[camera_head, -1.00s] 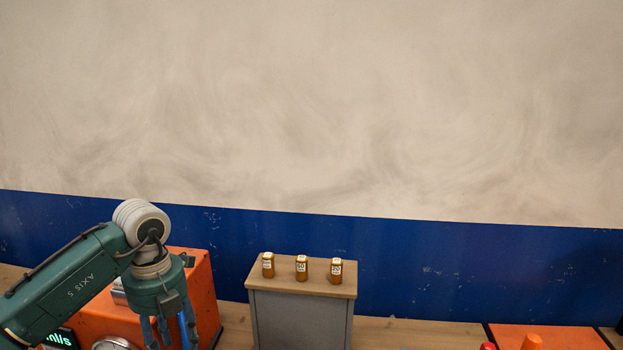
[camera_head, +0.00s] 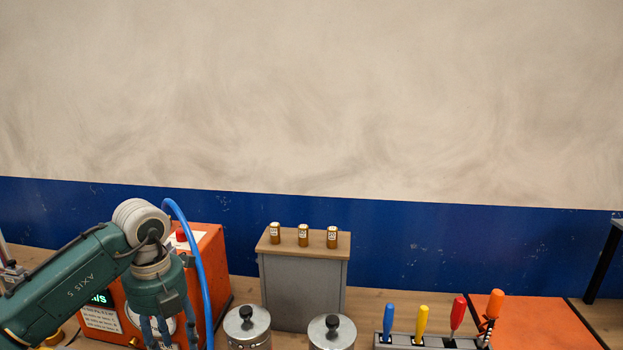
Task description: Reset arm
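My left arm comes in from the lower left in the head view. Its gripper (camera_head: 166,335) hangs pointing down in front of an orange machine (camera_head: 212,262). Only the upper part of its blue-grey fingers shows; the tips are cut off by the bottom edge, so I cannot tell whether it is open or shut. My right gripper is not in view.
A blue hose (camera_head: 196,255) arches beside the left gripper. A grey cabinet (camera_head: 302,290) carries three small brown bottles. Two lidded metal pots (camera_head: 247,322) stand in front. A rack (camera_head: 425,342) holds colored-handled tools. An orange mat (camera_head: 535,322) lies at right.

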